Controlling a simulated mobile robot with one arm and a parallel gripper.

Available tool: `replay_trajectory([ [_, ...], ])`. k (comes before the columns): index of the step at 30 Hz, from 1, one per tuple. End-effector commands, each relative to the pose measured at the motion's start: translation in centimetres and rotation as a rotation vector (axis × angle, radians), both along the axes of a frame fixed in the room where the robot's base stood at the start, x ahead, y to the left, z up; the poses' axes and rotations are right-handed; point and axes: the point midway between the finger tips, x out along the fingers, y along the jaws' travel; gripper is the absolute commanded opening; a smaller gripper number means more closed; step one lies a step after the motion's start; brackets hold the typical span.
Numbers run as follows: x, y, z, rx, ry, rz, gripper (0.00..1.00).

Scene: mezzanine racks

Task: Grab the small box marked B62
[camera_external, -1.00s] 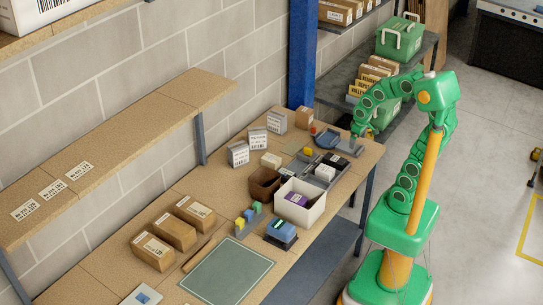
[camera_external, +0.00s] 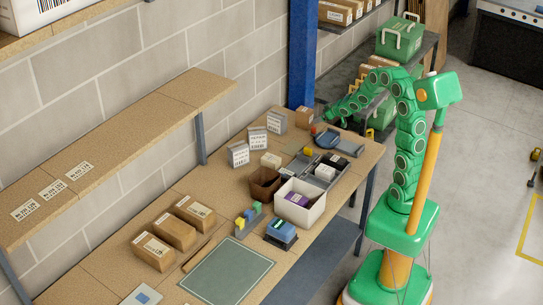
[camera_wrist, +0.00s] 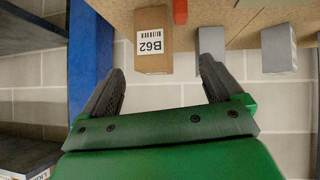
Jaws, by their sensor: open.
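The small brown box marked B62 (camera_wrist: 152,42) hangs from the top of the wrist view, which shows the bench upside down. Its white label faces me. My gripper (camera_wrist: 162,70) is open and empty, with one dark finger to each side of the box's line; the box appears just beyond the fingertips. In the external view the small brown box (camera_external: 304,117) stands at the far end of the bench against the wall. My gripper (camera_external: 325,116) is close to its right side there. Whether the fingers overlap the box cannot be told.
A blue post (camera_wrist: 90,50) is close to one finger. A red item (camera_wrist: 180,11) stands next to the box, and a grey labelled box (camera_wrist: 278,48) is farther right. A blue dish (camera_external: 328,139) and a grey tray lie nearby on the bench (camera_external: 228,205).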

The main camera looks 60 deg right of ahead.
Motion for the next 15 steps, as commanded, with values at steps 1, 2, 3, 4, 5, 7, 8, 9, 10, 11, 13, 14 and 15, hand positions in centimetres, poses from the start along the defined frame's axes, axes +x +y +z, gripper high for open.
replay_trajectory([
  [1, 0.8, -0.6, -0.7, 0.012, -0.03, 0.009, 0.94],
  [2, 1.2, -0.9, -0.9, 0.019, -0.049, 0.016, 0.94],
  [3, 1.9, -1.2, -1.1, 0.028, -0.082, 0.027, 0.94],
  [4, 2.3, -1.5, -1.2, 0.035, -0.103, 0.035, 0.94],
  [5, 2.7, -1.7, -1.4, 0.042, -0.123, 0.042, 0.94],
  [7, 3.5, -2.1, -1.8, 0.061, -0.169, 0.06, 0.94],
  [8, 3.8, -2.3, -1.9, 0.068, -0.19, 0.066, 0.94],
  [9, 4.1, -2.4, -2.0, 0.078, -0.214, 0.076, 0.94],
  [10, 4.3, -2.6, -2.0, 0.085, -0.228, 0.08, 0.94],
  [11, 4.5, -2.7, -2.1, 0.09, -0.243, 0.085, 0.94],
  [13, 4.8, -2.8, -2.3, 0.104, -0.27, 0.096, 0.94],
  [14, 4.9, -2.9, -2.4, 0.108, -0.278, 0.099, 0.94],
  [15, 5.0, -2.9, -2.4, 0.113, -0.287, 0.102, 0.94],
])
